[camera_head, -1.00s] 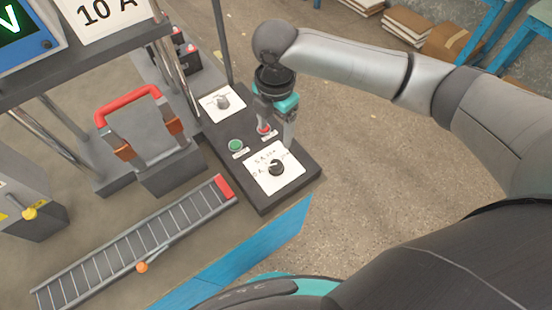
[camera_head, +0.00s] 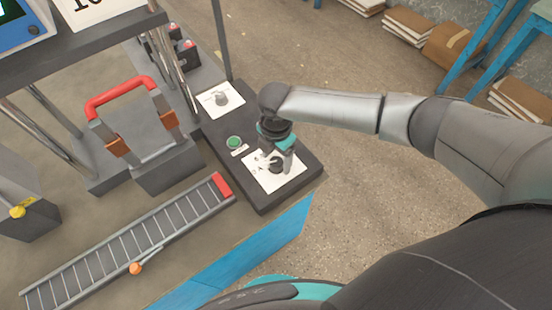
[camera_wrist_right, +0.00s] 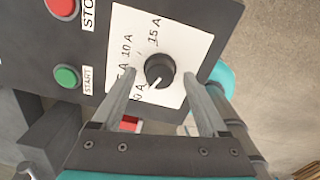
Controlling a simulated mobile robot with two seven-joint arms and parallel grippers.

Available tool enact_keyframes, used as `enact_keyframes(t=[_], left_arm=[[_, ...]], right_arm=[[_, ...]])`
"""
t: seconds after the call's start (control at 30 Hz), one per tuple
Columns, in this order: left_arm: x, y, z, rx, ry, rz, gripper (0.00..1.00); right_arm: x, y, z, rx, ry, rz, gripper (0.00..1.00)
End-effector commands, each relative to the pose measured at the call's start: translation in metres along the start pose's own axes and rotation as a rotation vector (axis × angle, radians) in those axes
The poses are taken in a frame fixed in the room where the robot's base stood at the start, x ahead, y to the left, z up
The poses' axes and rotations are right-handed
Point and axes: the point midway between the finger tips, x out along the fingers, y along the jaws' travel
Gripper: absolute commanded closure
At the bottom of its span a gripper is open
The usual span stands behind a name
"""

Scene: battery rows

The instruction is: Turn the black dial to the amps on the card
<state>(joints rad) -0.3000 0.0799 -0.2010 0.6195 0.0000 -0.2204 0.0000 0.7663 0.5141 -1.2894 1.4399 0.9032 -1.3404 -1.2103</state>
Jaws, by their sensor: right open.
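The black dial (camera_wrist_right: 160,70) sits on a white scale plate (camera_wrist_right: 180,40) with amp labels. In the right wrist view its white pointer line points to the lower left, near a partly hidden label that seems to read 0 A. 10 A and 15 A labels are readable. The dial also shows in the head view (camera_head: 276,166). My right gripper (camera_wrist_right: 160,84) is open, its fingers on either side of the dial's lower part in the picture; contact cannot be told. The card (camera_head: 88,12) is cut off by the top edge; only part of its number shows. My left gripper is not in view.
In the right wrist view a red STOP button (camera_wrist_right: 62,8) shows. A red-handled switch (camera_head: 120,95) stands to the left. Floor right of the box is clear.

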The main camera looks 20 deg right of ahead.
Motion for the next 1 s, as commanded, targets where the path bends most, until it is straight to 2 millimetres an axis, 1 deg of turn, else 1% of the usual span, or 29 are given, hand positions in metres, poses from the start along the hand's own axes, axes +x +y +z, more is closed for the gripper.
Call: enact_keyframes(t=[0.1,0.3,0.33,0.9,1.0], left_arm=[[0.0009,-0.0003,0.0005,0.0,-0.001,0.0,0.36],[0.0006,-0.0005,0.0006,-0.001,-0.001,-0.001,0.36],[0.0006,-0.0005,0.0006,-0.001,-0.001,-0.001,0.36],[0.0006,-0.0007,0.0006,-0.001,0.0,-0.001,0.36],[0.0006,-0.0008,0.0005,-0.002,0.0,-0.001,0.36]], right_arm=[[0.0034,-0.0001,-0.0001,0.0,0.0,0.0,0.23],[0.0032,-0.0001,-0.0001,0.0,0.0,0.0,0.23],[0.0032,-0.0001,-0.0001,0.0,0.0,0.0,0.26],[0.003,-0.0003,0.0001,0.0,0.0,-0.001,0.9],[0.003,-0.0004,0.0002,0.0,0.0,-0.001,1.0]])
